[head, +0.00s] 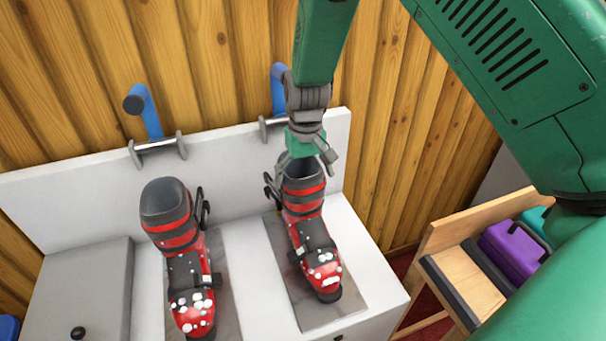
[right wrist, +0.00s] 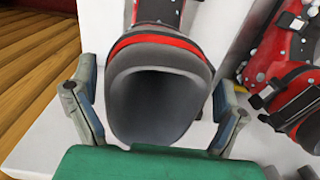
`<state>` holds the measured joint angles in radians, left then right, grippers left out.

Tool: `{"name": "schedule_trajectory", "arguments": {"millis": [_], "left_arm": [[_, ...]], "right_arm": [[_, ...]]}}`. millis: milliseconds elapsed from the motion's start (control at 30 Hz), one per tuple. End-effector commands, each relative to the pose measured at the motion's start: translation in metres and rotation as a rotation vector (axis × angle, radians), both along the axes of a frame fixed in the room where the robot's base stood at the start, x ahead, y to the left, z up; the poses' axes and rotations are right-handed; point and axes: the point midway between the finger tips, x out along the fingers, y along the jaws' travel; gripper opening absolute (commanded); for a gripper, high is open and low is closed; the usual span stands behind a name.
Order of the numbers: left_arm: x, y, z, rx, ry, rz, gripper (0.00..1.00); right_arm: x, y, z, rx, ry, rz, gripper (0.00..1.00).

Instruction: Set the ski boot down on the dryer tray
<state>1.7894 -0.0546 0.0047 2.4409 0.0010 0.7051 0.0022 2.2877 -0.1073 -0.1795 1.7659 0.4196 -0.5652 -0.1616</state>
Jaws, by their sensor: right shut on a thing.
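A red and black ski boot with white spots (head: 305,210) is upright over the right grey panel of the white bench, toe toward me. My right gripper (head: 305,160) is at its top and shut on its cuff. In the right wrist view the dark opening of this boot (right wrist: 160,105) lies between the two fingers. A second, similar boot (head: 180,240) stands over the left grey panel (head: 228,265). The right panel (head: 310,298) shows around the held boot; I cannot tell whether the sole touches it, nor which surface is the dryer tray. My left gripper is not in view.
Two blue-handled clamps (head: 150,115) (head: 278,95) rise at the bench's back edge. A grey box (head: 85,285) with a black knob is at the left. A wooden bench (head: 470,285) with a purple case (head: 512,250) stands at the right. A wooden wall is behind.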

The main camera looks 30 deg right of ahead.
Motion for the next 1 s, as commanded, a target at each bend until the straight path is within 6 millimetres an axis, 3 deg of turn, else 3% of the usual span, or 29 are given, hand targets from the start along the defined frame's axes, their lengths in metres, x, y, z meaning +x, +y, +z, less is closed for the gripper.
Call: {"name": "schedule_trajectory", "arguments": {"millis": [1000], "left_arm": [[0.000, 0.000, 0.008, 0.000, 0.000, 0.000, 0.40]], "right_arm": [[-0.001, 0.013, -0.002, 0.003, 0.008, -0.001, 0.40]]}}
